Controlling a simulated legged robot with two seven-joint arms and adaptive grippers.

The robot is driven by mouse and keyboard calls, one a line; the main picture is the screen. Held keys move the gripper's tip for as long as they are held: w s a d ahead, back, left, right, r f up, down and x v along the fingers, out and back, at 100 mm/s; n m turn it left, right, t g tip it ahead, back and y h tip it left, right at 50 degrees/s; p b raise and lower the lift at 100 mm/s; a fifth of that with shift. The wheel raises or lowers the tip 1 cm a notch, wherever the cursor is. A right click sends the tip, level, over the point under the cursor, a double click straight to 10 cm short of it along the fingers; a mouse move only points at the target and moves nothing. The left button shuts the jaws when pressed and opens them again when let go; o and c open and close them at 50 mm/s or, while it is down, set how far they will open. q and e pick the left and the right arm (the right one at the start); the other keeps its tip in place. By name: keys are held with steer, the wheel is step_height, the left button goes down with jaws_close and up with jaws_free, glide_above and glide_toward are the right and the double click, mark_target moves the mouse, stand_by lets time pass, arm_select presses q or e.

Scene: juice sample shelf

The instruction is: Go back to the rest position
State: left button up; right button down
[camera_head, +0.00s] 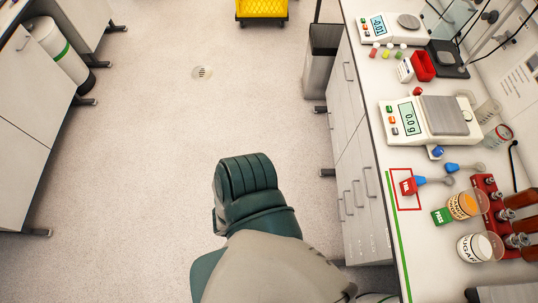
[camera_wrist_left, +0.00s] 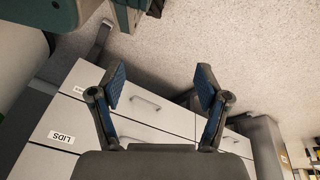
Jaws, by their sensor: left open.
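My left gripper (camera_wrist_left: 160,88) shows in the left wrist view with its two blue-padded fingers spread apart and nothing between them. Behind the fingers are the grey drawer fronts (camera_wrist_left: 75,115) of a cabinet, one labelled LIDS, and the speckled floor. The gripper itself does not show in the head view. There, a green and beige part of my own body fills the lower middle, over the floor and left of the bench. I cannot make out my right gripper in either view.
The white bench (camera_head: 393,250) runs along the right with two scales, a red FAIL stamp (camera_head: 408,187), a green PASS stamp (camera_head: 441,216), a sugar jar (camera_head: 474,248) and a red rack of bottles. A yellow crate (camera_head: 262,9) stands far back. The middle floor (camera_head: 150,130) is clear.

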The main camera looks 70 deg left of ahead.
arm_select(q)
steer(key=s+f+m+g, duration=0.2)
steer(key=s+m, duration=0.3)
steer(key=s, duration=0.3)
steer(key=shift+s+a+y, duration=0.3)
steer(key=shift+a+y, duration=0.1)
steer(key=shift+a, duration=0.05)
steer(key=shift+f, duration=0.1)
stand_by(0.3)
